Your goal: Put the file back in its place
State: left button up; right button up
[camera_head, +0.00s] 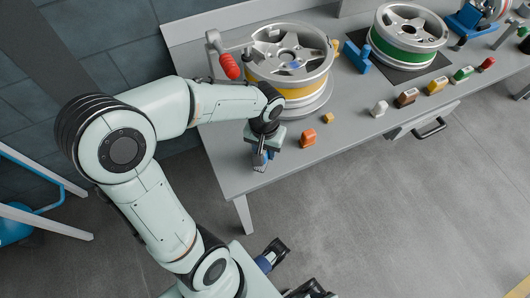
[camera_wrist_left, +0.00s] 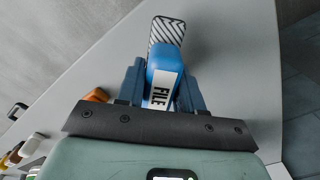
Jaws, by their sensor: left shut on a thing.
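The file has a blue handle (camera_wrist_left: 161,70) with a white label reading FILE, and a black-and-white striped flat part (camera_wrist_left: 166,31) beyond it. My left gripper (camera_wrist_left: 160,88) is shut on the blue handle, one finger on each side. In the head view my left gripper (camera_head: 262,160) points down at the near left corner of the grey workbench (camera_head: 235,175), with a little blue showing at its tip. I cannot tell whether the file touches the bench top.
A wheel with a yellow band (camera_head: 290,55) stands behind the gripper, beside a red-handled crank (camera_head: 229,66). An orange block (camera_head: 308,138) and a small yellow block (camera_head: 327,118) lie to the right. A green-banded wheel (camera_head: 408,37) is farther right. Several coloured blocks line the front edge.

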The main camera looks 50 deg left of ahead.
pick_arm(q)
jog(key=shift+f, duration=1.15)
jog(key=shift+f, duration=0.1)
jog(key=shift+f+b, duration=0.15)
jog(key=shift+b, duration=0.2)
jog(key=o, duration=1.1)
jog(key=shift+r, duration=0.2)
jog(key=shift+r+p, duration=0.35)
notch_tip(320, 180, up, 12)
jog(key=shift+f+p, duration=0.25)
jog(key=shift+p, duration=0.75)
